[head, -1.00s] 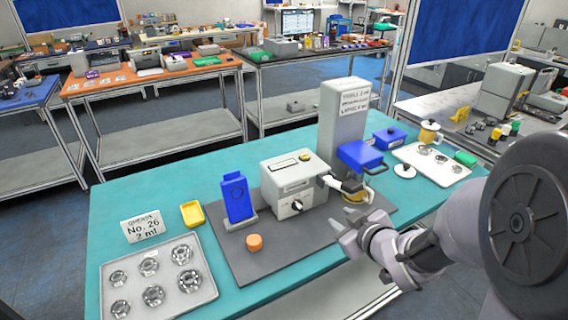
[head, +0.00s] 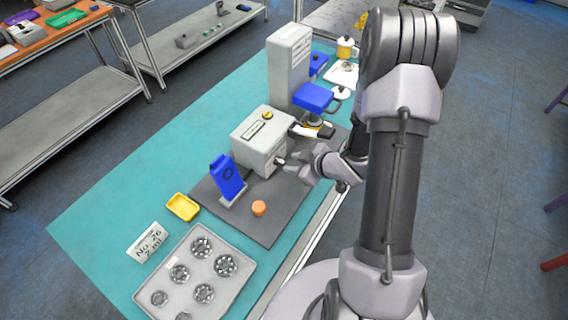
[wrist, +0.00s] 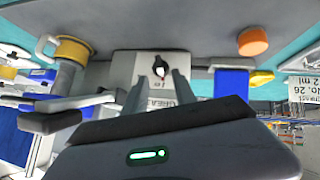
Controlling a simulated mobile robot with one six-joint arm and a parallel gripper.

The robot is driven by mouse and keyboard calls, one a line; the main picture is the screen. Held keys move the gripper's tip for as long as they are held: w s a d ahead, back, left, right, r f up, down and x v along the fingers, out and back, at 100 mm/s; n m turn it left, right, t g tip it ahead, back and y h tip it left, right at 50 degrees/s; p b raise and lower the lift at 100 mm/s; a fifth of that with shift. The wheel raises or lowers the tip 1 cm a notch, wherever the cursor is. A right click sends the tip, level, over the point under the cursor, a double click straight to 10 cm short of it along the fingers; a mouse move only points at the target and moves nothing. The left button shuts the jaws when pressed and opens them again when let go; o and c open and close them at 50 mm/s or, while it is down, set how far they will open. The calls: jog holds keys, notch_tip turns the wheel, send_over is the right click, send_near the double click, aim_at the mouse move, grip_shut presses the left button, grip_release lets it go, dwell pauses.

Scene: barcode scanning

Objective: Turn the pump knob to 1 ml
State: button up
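The pump is a light grey box (head: 250,142) on the dark mat, with a yellow button on top. Its black-and-white knob (wrist: 160,67) is on the front face, seen upside down in the wrist view; the pointer's setting is too small to read. My gripper (head: 293,163) is in front of that face, close to the knob. In the wrist view my gripper (wrist: 162,80) is open, its two fingers apart on either side of the line to the knob. Nothing shows between them, and I cannot tell whether they touch the knob.
A blue device (head: 227,180) and an orange cap (head: 259,208) are left of my gripper. A grey tower (head: 289,65) with a blue head (head: 314,97) stands behind right. A sign (head: 147,243) reads "No. 26 2 ml", beside a tray (head: 238,287) of several metal parts.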

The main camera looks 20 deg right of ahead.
aim_at(284, 162)
jog(key=x, duration=0.5)
jog(key=shift+w+f, duration=0.1)
jog(key=shift+w, duration=0.1)
jog(key=shift+a, duration=0.1)
jog(key=shift+c, duration=0.4)
grip_shut()
jog(key=shift+s, duration=0.15)
jog(key=shift+b, duration=0.3)
